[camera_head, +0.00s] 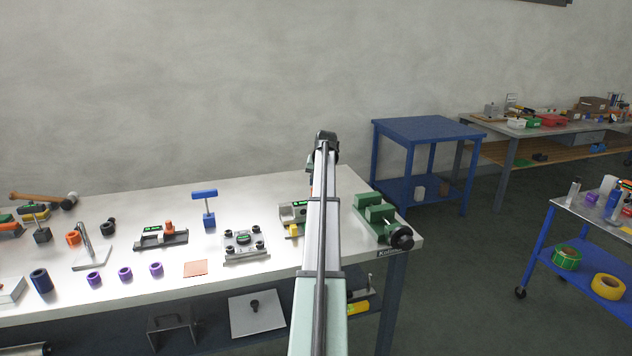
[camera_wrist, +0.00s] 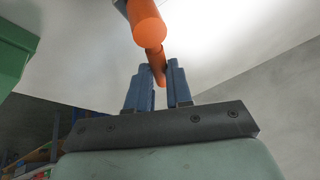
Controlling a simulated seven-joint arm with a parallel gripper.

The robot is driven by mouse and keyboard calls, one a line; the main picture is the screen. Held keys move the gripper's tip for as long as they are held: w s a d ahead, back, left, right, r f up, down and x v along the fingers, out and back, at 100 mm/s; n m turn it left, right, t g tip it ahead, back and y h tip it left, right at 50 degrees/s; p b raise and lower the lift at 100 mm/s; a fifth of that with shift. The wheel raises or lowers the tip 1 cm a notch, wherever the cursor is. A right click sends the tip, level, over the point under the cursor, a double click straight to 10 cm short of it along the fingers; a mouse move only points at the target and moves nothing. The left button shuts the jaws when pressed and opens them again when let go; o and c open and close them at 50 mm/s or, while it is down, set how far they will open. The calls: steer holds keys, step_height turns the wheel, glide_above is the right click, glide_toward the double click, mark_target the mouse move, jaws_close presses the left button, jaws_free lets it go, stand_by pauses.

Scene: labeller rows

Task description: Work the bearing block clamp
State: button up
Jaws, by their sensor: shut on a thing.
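In the wrist view my gripper (camera_wrist: 159,85) has its blue fingers closed on a narrow orange handle (camera_wrist: 157,65). A thicker orange cylinder (camera_wrist: 147,22) lies just beyond it, close to the camera's top edge; I cannot tell how the two join. In the head view my arm hides the gripper and this handle. A grey-green fixture (camera_head: 291,214) with a green label and a yellow block stands partly behind my arm; I cannot tell whether it is the bearing block clamp. A black clamp (camera_head: 152,240) with an orange knob stands farther left on the bench.
A green vise (camera_head: 379,214) with a black handwheel stands right of my arm, near the bench (camera_head: 210,277) edge. A grey plate fixture (camera_head: 245,256) with black knobs stands left. A blue table (camera_head: 420,128) stands behind.

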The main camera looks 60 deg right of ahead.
jaws_close()
steer(key=shift+s, duration=0.1)
steer(key=shift+s+a+m+g+h, duration=0.25)
steer(key=shift+s+m+g, duration=0.6)
steer(key=shift+m, duration=1.35)
steer(key=shift+s+a+m+g+h, duration=0.25)
steer(key=shift+s+m+g, duration=0.55)
steer(key=shift+m, duration=1.4)
steer(key=shift+s+a+m+g+h, duration=0.1)
steer(key=shift+s+m+g+h, duration=0.2)
steer(key=shift+s+m+g, duration=1.25)
steer(key=shift+w+m+t, duration=0.6)
steer(key=shift+w+m, duration=0.05)
steer(key=shift+m, duration=0.1)
steer(key=o, duration=0.7)
jaws_free()
